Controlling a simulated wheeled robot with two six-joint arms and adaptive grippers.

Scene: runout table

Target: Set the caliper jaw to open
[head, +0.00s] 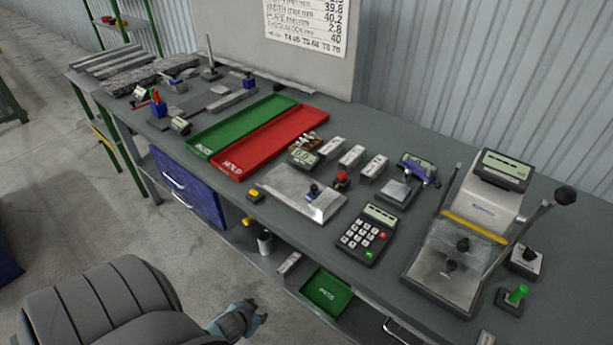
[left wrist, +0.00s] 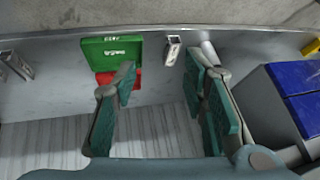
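My left gripper (head: 252,313) is at the bottom of the head view, in front of the bench and apart from everything on its top. In the left wrist view its two teal-padded fingers (left wrist: 162,80) stand apart with nothing between them. I cannot single out the caliper with certainty. My right gripper is not in view.
A green tray (head: 198,150) and a red tray (head: 222,172) lie mid-bench. A calculator-like keypad (head: 367,235) and a levered press (head: 458,255) stand to the right. On the lower shelf is a green bin (head: 326,293), also seen in the left wrist view (left wrist: 112,50).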

